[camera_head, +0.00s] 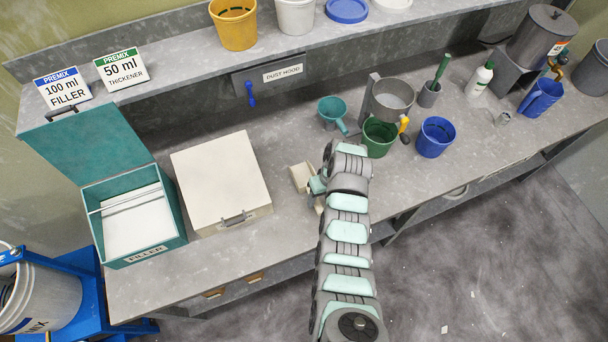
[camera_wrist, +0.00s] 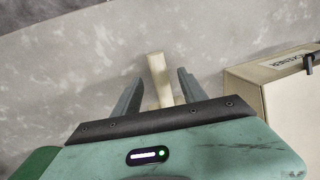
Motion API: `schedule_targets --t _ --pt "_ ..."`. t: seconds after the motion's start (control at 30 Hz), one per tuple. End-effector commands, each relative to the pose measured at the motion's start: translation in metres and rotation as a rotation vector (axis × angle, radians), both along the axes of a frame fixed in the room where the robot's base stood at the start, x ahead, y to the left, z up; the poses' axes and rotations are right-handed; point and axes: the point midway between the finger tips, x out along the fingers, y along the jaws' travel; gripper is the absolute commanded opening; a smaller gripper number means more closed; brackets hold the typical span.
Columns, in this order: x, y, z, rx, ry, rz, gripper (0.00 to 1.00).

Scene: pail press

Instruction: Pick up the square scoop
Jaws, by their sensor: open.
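The square scoop (camera_head: 299,176) is cream-coloured and sits on the grey bench, right of the cream box. My gripper (camera_head: 317,186) is at the scoop's right side in the head view and covers part of it. In the wrist view my gripper (camera_wrist: 158,88) has its two fingers apart, with a cream bar of the scoop (camera_wrist: 157,68) between them. A gap shows on each side of the bar. The scoop's lower part is hidden behind the gripper body in the wrist view.
The closed cream box (camera_head: 220,180), labelled thickener in the wrist view (camera_wrist: 270,110), stands close to the left. An open teal filler box (camera_head: 130,215) is farther left. A teal round scoop (camera_head: 333,110), green pail (camera_head: 379,138) and blue pail (camera_head: 436,137) stand behind and right.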

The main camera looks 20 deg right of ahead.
Motion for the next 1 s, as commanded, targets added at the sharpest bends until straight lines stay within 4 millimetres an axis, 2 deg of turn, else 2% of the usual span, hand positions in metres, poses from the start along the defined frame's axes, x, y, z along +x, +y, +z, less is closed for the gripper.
schedule_targets --t 0.2,0.5,1.0 --pt "-0.002 0.005 -0.019 0.002 0.003 0.000 0.50" --pt "-0.001 0.005 -0.024 0.000 -0.001 -0.002 0.50" --pt "-0.001 0.005 -0.024 0.000 -0.001 -0.002 0.09"
